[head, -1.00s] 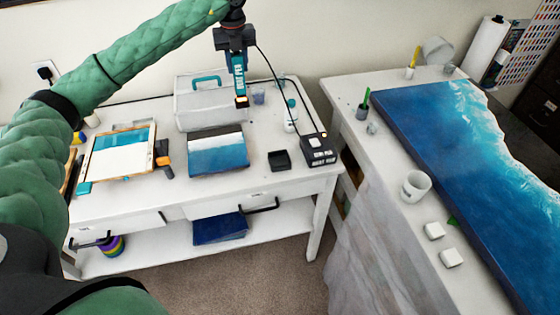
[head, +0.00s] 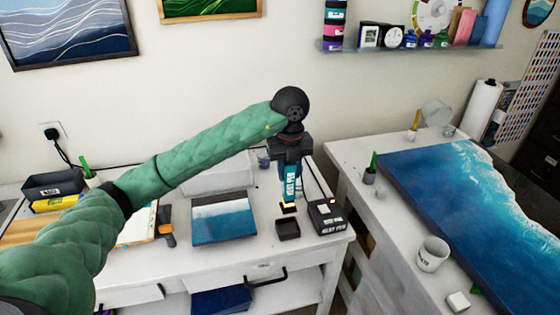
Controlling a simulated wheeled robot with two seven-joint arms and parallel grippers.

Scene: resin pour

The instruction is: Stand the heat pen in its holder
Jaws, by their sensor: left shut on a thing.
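My left gripper (head: 291,160) is shut on the teal heat pen (head: 290,184), which hangs upright with its pale, orange-lit tip down. Its tip appears just above and behind a small black open square tray (head: 288,231) on the white table; I cannot tell the exact gap. That tray looks like the holder, though no label shows on it. The black heat pen control box (head: 327,220) stands just right of the tray, with a cord rising from it towards the pen. My right gripper is not in view.
A blue-and-white seascape panel (head: 223,221) lies left of the tray. A pale toolbox (head: 210,177) stands behind it, partly covered by my left arm. A second white table on the right bears a large blue ocean panel (head: 450,190) and a white mug (head: 432,254).

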